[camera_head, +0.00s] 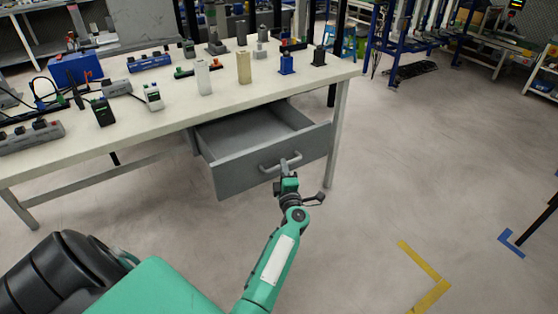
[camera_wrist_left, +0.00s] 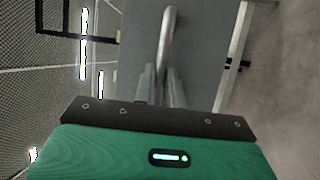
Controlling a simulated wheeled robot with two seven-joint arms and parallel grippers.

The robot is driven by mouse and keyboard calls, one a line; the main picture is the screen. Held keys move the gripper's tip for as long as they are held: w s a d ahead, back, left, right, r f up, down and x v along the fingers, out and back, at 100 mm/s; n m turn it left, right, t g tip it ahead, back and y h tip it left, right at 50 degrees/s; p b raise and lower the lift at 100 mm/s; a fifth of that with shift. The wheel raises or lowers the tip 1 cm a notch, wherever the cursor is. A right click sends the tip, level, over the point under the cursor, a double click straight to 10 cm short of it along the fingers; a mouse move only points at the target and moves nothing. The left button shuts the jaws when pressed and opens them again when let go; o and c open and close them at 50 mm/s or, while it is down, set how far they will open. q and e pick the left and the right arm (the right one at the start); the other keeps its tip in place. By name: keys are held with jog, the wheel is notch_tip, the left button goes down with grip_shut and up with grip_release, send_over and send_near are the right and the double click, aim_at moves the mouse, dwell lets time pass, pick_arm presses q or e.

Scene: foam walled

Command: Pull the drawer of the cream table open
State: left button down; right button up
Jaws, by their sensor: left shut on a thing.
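The cream table (camera_head: 185,112) stands at the upper left in the head view. Its grey drawer (camera_head: 240,165) is pulled out from under the top, and its empty inside shows. A curved metal handle (camera_head: 270,167) is on the drawer front. My left gripper (camera_head: 289,162) is at the right part of this handle, shut on it. In the left wrist view the handle (camera_wrist_left: 168,40) runs down between the gripper's fingers (camera_wrist_left: 162,88), with the grey drawer front behind. My right gripper is in neither view.
Several devices and blocks stand on the table top, among them a blue box (camera_head: 75,69) and a tan block (camera_head: 244,67). A table leg (camera_head: 338,135) is right of the drawer. The floor (camera_head: 420,160) to the right is clear, with yellow tape (camera_head: 428,285).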

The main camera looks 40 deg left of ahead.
pick_arm(q)
jog(key=shift+s+d+p, duration=0.15)
jog(key=shift+s+d, duration=0.2)
jog(key=shift+d, duration=0.5)
jog(key=shift+s+d+p, duration=0.15)
jog(key=shift+s+d, duration=0.2)
jog(key=shift+d, duration=0.5)
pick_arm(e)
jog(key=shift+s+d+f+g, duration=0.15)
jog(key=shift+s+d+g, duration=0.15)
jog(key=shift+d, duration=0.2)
pick_arm(q)
jog(key=c, duration=1.5)
grip_release()
jog(key=shift+o, duration=0.2)
